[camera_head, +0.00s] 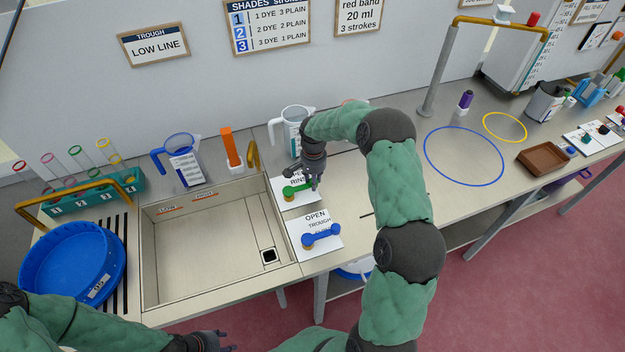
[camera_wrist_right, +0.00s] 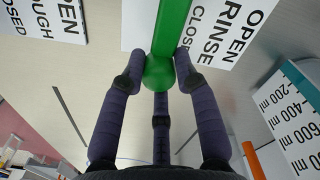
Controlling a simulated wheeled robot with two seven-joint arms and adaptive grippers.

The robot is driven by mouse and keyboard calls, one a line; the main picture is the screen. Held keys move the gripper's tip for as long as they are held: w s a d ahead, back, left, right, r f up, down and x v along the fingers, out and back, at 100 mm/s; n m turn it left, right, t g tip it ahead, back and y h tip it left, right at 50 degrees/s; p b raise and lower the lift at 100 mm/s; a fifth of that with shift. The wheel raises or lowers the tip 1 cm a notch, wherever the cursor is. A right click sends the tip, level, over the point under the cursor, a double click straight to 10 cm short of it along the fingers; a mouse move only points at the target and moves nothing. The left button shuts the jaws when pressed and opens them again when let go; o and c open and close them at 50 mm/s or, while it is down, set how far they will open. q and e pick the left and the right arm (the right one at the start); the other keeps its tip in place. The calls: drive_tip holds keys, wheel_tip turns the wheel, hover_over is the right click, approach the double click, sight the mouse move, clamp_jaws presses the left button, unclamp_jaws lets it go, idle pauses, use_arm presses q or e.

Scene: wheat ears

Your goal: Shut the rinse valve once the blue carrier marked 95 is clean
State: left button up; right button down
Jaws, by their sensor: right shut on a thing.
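The blue round carrier (camera_head: 72,262) sits left of the sink on a dark-striped strip; its label is too small to read surely. The rinse valve has a green lever (camera_head: 291,192) on a card right of the sink. In the right wrist view the lever (camera_wrist_right: 171,30) ends in a green knob between my fingers. My right gripper (camera_head: 313,181) is shut on that knob, also seen in the right wrist view (camera_wrist_right: 157,75). My left gripper (camera_head: 222,343) is at the bottom edge, partly cut off, away from the carrier and valve.
The empty-looking sink (camera_head: 205,245) lies between carrier and valves. A blue trough lever (camera_head: 322,236) is just in front of the rinse card. A yellow pipe (camera_head: 75,190) arches behind the carrier; no water stream is discernible. Jugs (camera_head: 182,165) and a tube rack (camera_head: 85,198) stand behind.

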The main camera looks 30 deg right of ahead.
drive_tip(key=shift+s+f, duration=0.15)
drive_tip(key=shift+s, duration=0.05)
drive_tip(key=c, duration=0.9)
unclamp_jaws()
drive_tip(key=shift+c, duration=0.2)
drive_tip(key=shift+w+r, duration=0.1)
drive_tip(key=shift+r, duration=0.6)
wheel_tip(320, 180, up, 11)
